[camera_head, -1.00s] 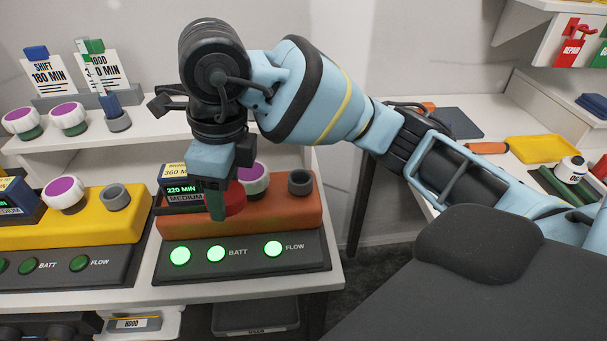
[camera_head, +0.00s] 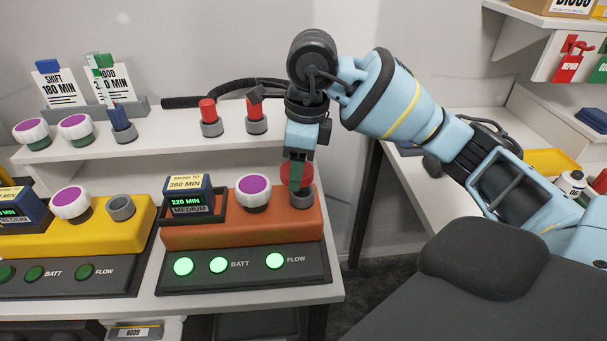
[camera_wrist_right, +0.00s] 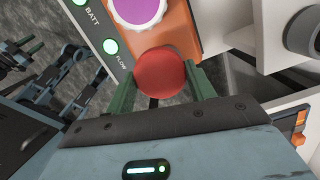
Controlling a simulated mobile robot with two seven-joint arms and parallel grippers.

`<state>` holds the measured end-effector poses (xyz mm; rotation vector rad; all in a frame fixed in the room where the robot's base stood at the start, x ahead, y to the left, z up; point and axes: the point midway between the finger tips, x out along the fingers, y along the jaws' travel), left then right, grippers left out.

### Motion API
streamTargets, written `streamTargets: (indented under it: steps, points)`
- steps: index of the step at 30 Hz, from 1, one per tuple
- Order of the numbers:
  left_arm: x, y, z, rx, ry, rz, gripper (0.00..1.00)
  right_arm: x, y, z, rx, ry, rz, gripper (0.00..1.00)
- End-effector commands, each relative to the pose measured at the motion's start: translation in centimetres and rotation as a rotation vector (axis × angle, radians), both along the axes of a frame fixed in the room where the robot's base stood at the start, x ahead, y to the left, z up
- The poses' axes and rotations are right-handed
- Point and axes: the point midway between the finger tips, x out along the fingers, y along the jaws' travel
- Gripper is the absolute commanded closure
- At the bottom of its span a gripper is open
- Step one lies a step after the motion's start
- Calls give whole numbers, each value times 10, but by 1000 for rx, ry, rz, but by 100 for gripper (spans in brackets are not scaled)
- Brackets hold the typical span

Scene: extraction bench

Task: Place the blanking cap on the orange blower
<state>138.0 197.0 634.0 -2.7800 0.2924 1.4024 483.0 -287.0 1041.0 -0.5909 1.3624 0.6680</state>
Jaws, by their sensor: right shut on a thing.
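The orange blower (camera_head: 225,232) sits on the bench with a purple-topped white knob, a display box and a grey outlet (camera_head: 301,200) at its right end. My right gripper (camera_head: 297,180) is shut on the red blanking cap (camera_head: 306,176), directly over that outlet. The cap's lower side is close to or touching the outlet's rim; I cannot tell whether it is seated. In the right wrist view the round red cap (camera_wrist_right: 160,72) lies between the two green fingers and hides the outlet. My left gripper is not in view.
A yellow blower (camera_head: 110,232) with an open grey outlet (camera_head: 121,207) stands to the left. Two red pieces (camera_head: 208,108) stand in grey holders on the shelf behind. A gap separates this bench from the right-hand bench with a yellow tray (camera_head: 552,162).

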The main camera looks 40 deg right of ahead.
Motion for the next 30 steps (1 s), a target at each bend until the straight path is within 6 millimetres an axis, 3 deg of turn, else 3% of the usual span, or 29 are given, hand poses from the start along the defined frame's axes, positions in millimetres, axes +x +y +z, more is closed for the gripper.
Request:
streamTargets:
  steps: [6, 13, 25, 26, 30]
  points:
    - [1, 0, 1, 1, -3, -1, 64, 1, -15, -3, -1, 2, -4, 69]
    - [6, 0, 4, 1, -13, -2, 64, 1, -13, -35, -1, 1, 0, 69]
    - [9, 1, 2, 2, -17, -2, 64, 1, -13, -40, -1, -1, 0, 69]
    - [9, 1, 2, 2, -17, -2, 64, 1, -13, -40, -1, -1, 0, 45]
    - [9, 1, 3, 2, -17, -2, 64, 1, -13, -39, -1, -1, 0, 26]
